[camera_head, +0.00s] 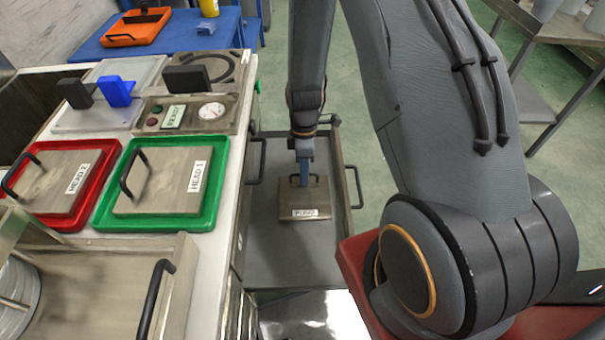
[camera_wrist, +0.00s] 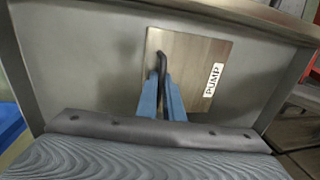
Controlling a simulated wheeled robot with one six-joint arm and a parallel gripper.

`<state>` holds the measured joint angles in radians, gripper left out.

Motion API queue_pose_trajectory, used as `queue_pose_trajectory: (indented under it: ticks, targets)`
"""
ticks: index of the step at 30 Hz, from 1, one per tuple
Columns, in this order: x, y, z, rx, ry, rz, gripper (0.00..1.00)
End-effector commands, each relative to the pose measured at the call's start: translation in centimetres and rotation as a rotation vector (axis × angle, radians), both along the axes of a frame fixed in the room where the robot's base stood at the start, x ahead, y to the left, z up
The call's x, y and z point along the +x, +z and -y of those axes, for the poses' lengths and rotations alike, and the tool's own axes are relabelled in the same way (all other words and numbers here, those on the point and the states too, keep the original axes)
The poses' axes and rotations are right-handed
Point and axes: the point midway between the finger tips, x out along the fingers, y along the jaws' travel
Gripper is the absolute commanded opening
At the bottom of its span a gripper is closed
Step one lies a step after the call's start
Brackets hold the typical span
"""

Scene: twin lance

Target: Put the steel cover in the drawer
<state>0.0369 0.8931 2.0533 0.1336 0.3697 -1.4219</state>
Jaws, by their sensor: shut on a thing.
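The steel cover (camera_head: 312,199), a flat square plate labelled PUMP with a dark arched handle, is inside the open drawer (camera_head: 285,255). It also shows in the wrist view (camera_wrist: 190,62), with its label at the right. My gripper (camera_head: 304,172) points down into the drawer, its blue fingers shut on the cover's handle. In the wrist view my gripper (camera_wrist: 163,85) has its fingertips at the handle (camera_wrist: 162,66). I cannot tell whether the cover touches the drawer floor. The fingers hide part of the plate.
Left of the drawer, a worktop holds a red tray (camera_head: 88,203) and a green tray (camera_head: 218,190) with covers labelled HEAD 2 and HEAD 1. A control panel with a gauge (camera_head: 211,111) is behind them. A blue table (camera_head: 172,38) with an orange tray stands farther back. Drawer floor around the cover is clear.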

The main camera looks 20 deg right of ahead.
Motion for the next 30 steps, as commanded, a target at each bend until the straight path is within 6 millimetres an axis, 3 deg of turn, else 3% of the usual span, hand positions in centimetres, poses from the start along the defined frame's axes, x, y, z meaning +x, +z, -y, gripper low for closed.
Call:
queue_pose_trajectory:
  ticks: [1,4,17,30]
  targets:
    - [0.0,-0.1,0.0,0.0,0.0,0.0,0.12]
    - [0.0,-0.1,0.0,0.0,0.0,0.0,0.26]
    - [0.2,0.8,0.0,0.0,0.001,0.002,0.26]
    - [1.6,9.0,0.5,0.0,0.001,0.004,0.26]
